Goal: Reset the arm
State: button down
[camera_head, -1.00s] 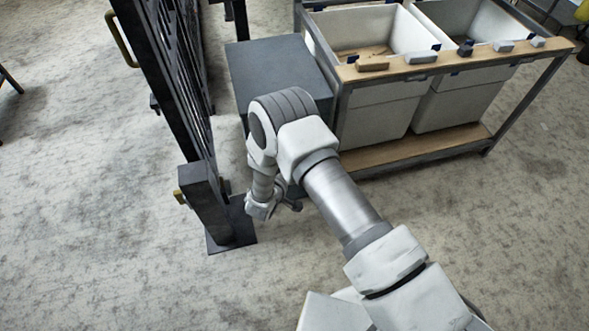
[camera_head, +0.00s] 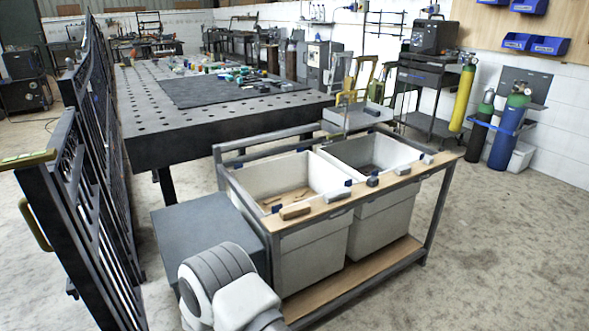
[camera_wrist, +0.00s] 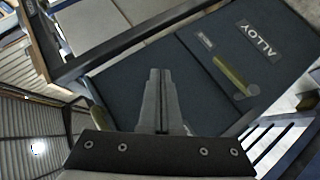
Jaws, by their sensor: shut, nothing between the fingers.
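My gripper (camera_wrist: 160,88) shows in the wrist view with its two fingers together and nothing between them. Beyond the fingertips is a dark panel (camera_wrist: 195,95) with an "ALLOY" label (camera_wrist: 259,42) and a brass-coloured lever (camera_wrist: 233,76). I cannot tell from this view whether the fingers touch it. In the head view only a white and grey part of my arm (camera_head: 228,285) shows at the bottom, in front of the grey box (camera_head: 207,235). The gripper is hidden or out of frame there. The black barred gate (camera_head: 85,190) stands at the left.
A cart with two white bins (camera_head: 295,235) stands right of the grey box, small blocks along its wooden ledge (camera_head: 345,198). A perforated metal table (camera_head: 165,125) is behind. Gas cylinders (camera_head: 507,130) stand by the right wall. The floor (camera_head: 500,270) at right is clear.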

jog(key=w+d+r+m+g+h, duration=0.1)
jog(key=w+d+r+m+h, duration=0.15)
jog(key=d+r, duration=0.55)
jog(key=w+d+r+m+g+h, duration=0.1)
jog(key=d+r+m+g+h, duration=0.15)
jog(key=d+r, duration=0.55)
jog(key=s+d+r+m+g, duration=0.2)
jog(key=s+d+r, duration=0.2)
jog(key=d+r, duration=0.3)
jog(key=s+d+r+m+g, duration=0.1)
jog(key=s+d+r+g, duration=0.3)
jog(key=r, duration=0.5)
jog(key=s+d+r+m+t+y, duration=0.15)
jog(key=s+r+y, duration=0.3)
jog(key=s, duration=0.55)
jog(key=s+d+r+m+t+y, duration=0.1)
jog(key=s+d+r+y, duration=0.3)
jog(key=s, duration=0.6)
notch_tip(320, 180, up, 23)
jog(key=a+h+p, duration=0.1)
jog(key=a+p, duration=0.1)
jog(key=p, duration=2)
jog(key=shift+s, duration=0.2)
jog(key=c, duration=1.5)
grip_release()
jog(key=shift+c, duration=0.2)
